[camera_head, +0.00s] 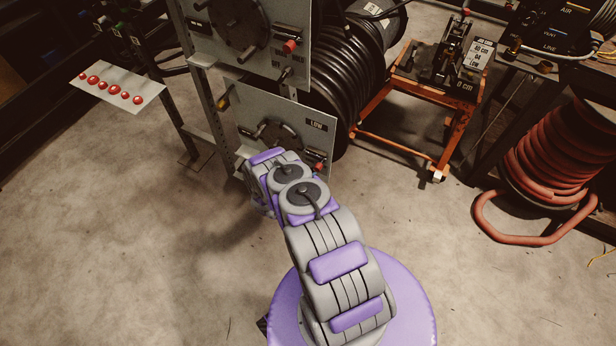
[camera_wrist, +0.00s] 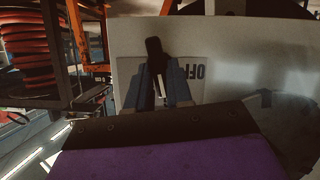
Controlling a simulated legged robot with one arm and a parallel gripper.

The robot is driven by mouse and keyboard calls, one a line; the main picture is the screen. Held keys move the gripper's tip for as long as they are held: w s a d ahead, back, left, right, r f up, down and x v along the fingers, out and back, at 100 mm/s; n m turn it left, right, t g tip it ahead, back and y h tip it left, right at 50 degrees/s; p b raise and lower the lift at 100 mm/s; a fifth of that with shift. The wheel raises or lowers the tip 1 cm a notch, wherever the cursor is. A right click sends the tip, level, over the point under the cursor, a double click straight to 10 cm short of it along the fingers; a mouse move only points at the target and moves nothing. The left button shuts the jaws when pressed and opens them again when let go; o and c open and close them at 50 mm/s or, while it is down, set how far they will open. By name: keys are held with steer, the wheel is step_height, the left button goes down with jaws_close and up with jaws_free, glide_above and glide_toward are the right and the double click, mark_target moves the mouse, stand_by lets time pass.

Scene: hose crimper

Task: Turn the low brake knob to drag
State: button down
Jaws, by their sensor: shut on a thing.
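The low panel (camera_head: 248,116) is a grey plate with a "LOW" label (camera_head: 317,126) and a dark round hub, below a similar upper panel. My gripper (camera_wrist: 157,84) is at this panel. In the wrist view its two blue-grey fingers are closed on either side of a dark brake knob (camera_wrist: 154,47) with a pale line on it. The knob stands in front of a light plate where "OFF" (camera_wrist: 197,73) reads upside down. A drag mark cannot be made out. In the head view my arm hides the gripper and the knob.
A black hose reel (camera_head: 345,60) sits behind the panels. An orange cart (camera_head: 400,148) with a crimping tool stands to the right, with a red hose coil (camera_head: 550,160) beyond. A white card with red buttons (camera_head: 118,88) is at left. The floor at lower left is clear.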

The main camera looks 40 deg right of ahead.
steer(key=shift+w+d+r+n+g+h, duration=0.1)
steer(key=shift+w+d+n+g+h, duration=0.1)
steer(key=shift+n+g, duration=0.15)
steer(key=shift+w+d+r+n+g+h, duration=0.1)
steer(key=shift+n+g+h, duration=0.15)
steer(key=shift+n, duration=0.2)
steer(key=c, duration=1.2)
jaws_free()
steer(key=shift+o, duration=0.5)
steer(key=shift+d, duration=0.1)
steer(key=shift+s+f, duration=0.1)
steer(key=shift+s, duration=0.05)
steer(key=p+v, duration=0.3)
steer(key=v, duration=1.5)
steer(key=shift+w+a+p, duration=0.25)
steer(key=shift+p, duration=0.1)
